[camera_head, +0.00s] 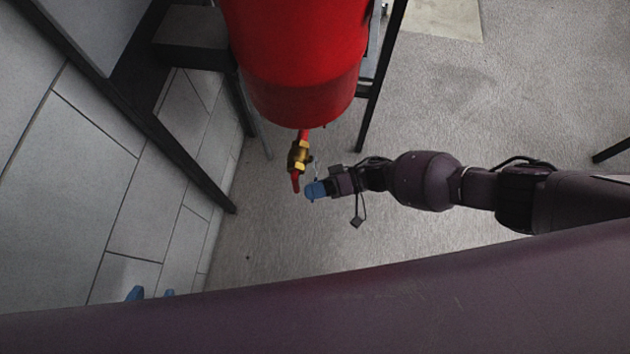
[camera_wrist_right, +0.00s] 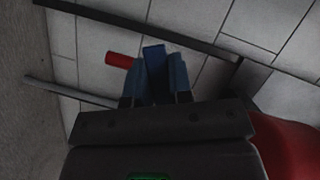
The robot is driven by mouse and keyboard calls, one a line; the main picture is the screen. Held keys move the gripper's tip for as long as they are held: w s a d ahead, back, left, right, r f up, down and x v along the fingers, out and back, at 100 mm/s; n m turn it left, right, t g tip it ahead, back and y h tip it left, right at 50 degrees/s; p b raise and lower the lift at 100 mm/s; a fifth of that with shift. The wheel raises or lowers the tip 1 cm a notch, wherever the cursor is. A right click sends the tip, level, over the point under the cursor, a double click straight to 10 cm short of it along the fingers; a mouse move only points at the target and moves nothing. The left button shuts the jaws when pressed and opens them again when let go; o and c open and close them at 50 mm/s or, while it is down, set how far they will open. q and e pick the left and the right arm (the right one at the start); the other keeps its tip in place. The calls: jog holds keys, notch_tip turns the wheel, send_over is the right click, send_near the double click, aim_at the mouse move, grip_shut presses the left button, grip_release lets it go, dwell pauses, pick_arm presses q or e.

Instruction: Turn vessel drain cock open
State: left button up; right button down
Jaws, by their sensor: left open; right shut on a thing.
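The vessel drain cock (camera_head: 299,155) is a brass valve under the red vessel (camera_head: 305,60), with a red outlet stub (camera_head: 295,183) pointing down; this stub also shows in the right wrist view (camera_wrist_right: 122,60). My right gripper (camera_head: 315,190) is just right of the stub. In the right wrist view a blue bar (camera_wrist_right: 154,65), which looks like the cock's lever, sits between its two blue fingers, and the gripper is shut on it. In the head view the fingers hide most of the lever. My left gripper (camera_head: 152,294) shows only its two blue fingertips, apart and empty, at lower left.
Dark frame legs (camera_head: 382,75) stand behind and beside the vessel. A tiled wall (camera_head: 85,170) with a dark rail is on the left. The grey floor (camera_head: 470,100) to the right is mostly clear. My own purple body fills the bottom of the head view.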

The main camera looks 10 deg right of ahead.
jog(key=r+m, duration=0.1)
jog(key=r+m+y, duration=0.1)
jog(key=m, duration=0.1)
jog(key=shift+s+r+g, duration=0.15)
jog(key=shift+s+g, duration=0.15)
jog(key=shift+a+r+m+y, duration=0.1)
jog(key=shift+r+m+y, duration=0.4)
jog(key=shift+m, duration=0.3)
jog(key=c, duration=1)
grip_release()
jog(key=d, duration=1)
jog(key=shift+w+d, duration=0.4)
